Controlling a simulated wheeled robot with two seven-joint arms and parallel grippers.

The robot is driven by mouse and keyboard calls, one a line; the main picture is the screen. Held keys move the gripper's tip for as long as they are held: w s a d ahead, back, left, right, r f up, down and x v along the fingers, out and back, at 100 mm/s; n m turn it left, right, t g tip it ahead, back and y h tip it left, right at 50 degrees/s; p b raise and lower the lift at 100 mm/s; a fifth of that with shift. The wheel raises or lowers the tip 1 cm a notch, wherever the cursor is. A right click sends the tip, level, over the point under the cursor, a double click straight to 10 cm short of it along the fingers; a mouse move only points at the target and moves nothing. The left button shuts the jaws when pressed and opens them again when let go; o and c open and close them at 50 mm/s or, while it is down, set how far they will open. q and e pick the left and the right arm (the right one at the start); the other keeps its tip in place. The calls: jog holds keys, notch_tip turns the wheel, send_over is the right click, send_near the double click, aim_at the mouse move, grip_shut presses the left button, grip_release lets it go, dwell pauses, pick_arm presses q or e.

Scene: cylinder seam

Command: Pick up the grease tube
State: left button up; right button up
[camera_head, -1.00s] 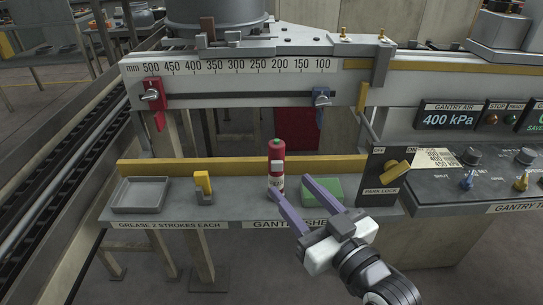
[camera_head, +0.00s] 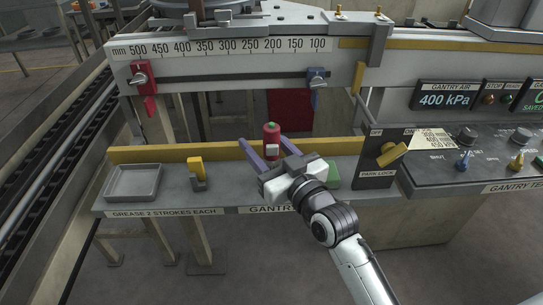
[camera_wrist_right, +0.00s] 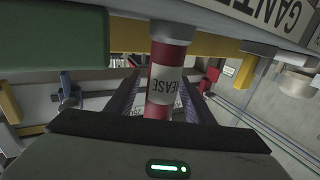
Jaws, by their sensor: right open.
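The grease tube (camera_head: 271,134) is a red upright cylinder with a white label and a green tip, standing on the grey shelf (camera_head: 232,196). My right gripper (camera_head: 262,147) is open, with its two purple fingers on either side of the tube. The tube's lower part is hidden by the gripper in the head view. My left gripper is not in view.
A green block (camera_head: 333,175) lies right of the gripper, partly hidden by it. A yellow-and-grey item (camera_head: 197,173) and a grey tray (camera_head: 133,182) sit to the left. A yellow rail (camera_head: 225,150) runs behind. The ruler beam (camera_head: 225,48) hangs above.

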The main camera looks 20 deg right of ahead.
grip_shut()
jog(key=shift+r, duration=0.1)
